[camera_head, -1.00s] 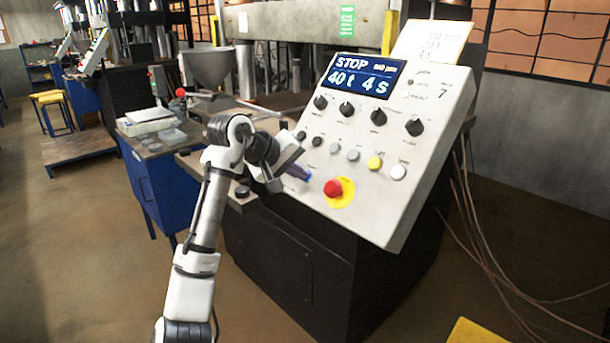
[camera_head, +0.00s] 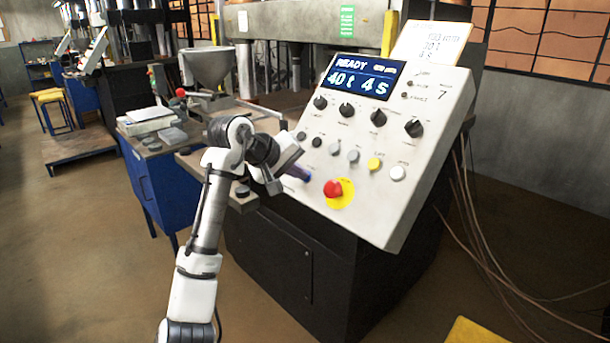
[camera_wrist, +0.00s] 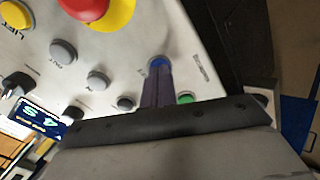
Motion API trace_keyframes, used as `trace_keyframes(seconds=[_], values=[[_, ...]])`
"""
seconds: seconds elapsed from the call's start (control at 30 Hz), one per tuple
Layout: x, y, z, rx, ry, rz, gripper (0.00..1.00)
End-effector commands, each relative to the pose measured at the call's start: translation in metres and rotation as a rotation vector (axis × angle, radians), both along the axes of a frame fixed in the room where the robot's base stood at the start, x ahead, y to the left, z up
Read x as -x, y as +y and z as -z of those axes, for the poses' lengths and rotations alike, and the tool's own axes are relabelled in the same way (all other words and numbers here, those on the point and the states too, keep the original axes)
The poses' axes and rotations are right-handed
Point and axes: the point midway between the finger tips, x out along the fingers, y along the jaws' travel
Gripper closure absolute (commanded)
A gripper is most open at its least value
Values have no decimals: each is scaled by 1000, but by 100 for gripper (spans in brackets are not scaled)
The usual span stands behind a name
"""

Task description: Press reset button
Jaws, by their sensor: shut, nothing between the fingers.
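The control panel (camera_head: 372,215) is a sloped, pale grey box face with a lit display (camera_head: 362,76) reading "READY", "40 t" and "4 s". My gripper (camera_wrist: 158,68) is shut and empty, its closed fingertips at a blue button (camera_wrist: 158,61) low on the panel. The fingers cover part of that button, and I cannot tell whether they touch it or stop just short. In the head view my gripper (camera_head: 302,174) is at the panel's lower left edge.
A red mushroom button (camera_head: 333,188) on a yellow disc sits to the right of my gripper. A green button (camera_wrist: 185,98) is close beside my fingers. Grey, yellow (camera_head: 375,164) and white buttons and black knobs are higher up. A blue cabinet (camera_head: 160,190) stands left.

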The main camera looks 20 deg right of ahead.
Motion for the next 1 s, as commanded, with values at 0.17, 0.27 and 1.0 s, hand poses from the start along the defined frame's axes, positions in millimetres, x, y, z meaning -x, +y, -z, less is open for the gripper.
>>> trace_keyframes(seconds=[0.17, 0.27, 1.0], values=[[4, 10, -12, 1, 1, 1, 100], [6, 16, -17, 1, 0, 0, 100], [20, 55, -50, 0, 0, 0, 100]])
